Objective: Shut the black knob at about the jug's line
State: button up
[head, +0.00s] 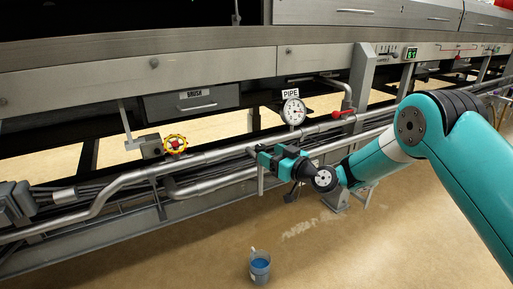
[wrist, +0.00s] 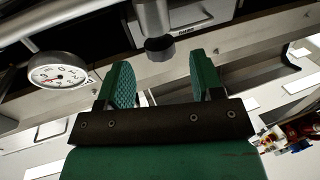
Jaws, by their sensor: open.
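My gripper (head: 267,157) is in front of the pipe run, left of the arm in the head view. In the wrist view, my gripper (wrist: 162,72) is open, with its two green fingers apart and nothing held. A dark round knob (wrist: 160,48) on a grey stem shows just beyond the gap between the fingertips; I cannot tell whether they touch it. In the head view my gripper mostly hides that spot. The jug (head: 260,268), clear with blue contents, stands on the floor below the gripper.
A dial gauge (head: 293,111) under a PIPE sign and a red lever (head: 342,114) are close above the gripper. Grey pipes (head: 205,186) run along the machine. The floor around the jug is open.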

aim_at(256, 156)
jog(key=x, duration=0.6)
jog(key=shift+w+a+b, duration=0.25)
jog(key=shift+a+b, duration=0.05)
jog(key=shift+b, duration=0.1)
